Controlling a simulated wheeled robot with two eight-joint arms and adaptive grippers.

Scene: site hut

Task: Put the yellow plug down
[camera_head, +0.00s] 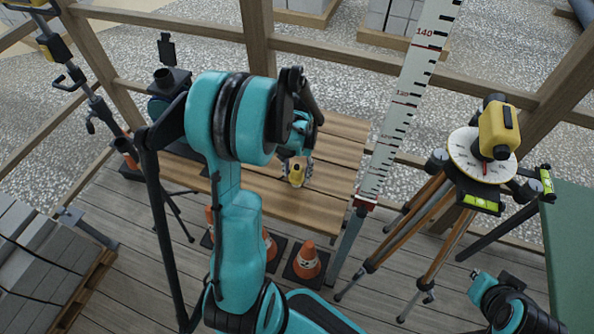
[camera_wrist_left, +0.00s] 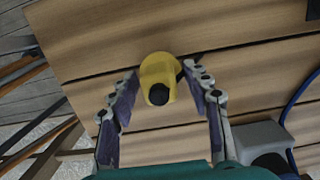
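The yellow plug (camera_head: 296,176), with a black end, is at the slatted wooden table (camera_head: 322,211). In the left wrist view, the plug (camera_wrist_left: 158,72) shows against the table boards, black end towards the camera. My left gripper (camera_head: 297,168) is over the table at the plug. In the wrist view the fingers of my left gripper (camera_wrist_left: 162,72) are spread, one on each side of the plug, with a visible gap at either side. The plug's underside is hidden. My right arm shows at the lower right, but its gripper is not visible.
Orange cones (camera_head: 307,262) stand in front of the table. A measuring staff (camera_head: 397,120) rises at its right side. A tripod with a yellow level (camera_head: 497,130) stands further right. A grey box (camera_wrist_left: 258,140) is at the lower right of the wrist view.

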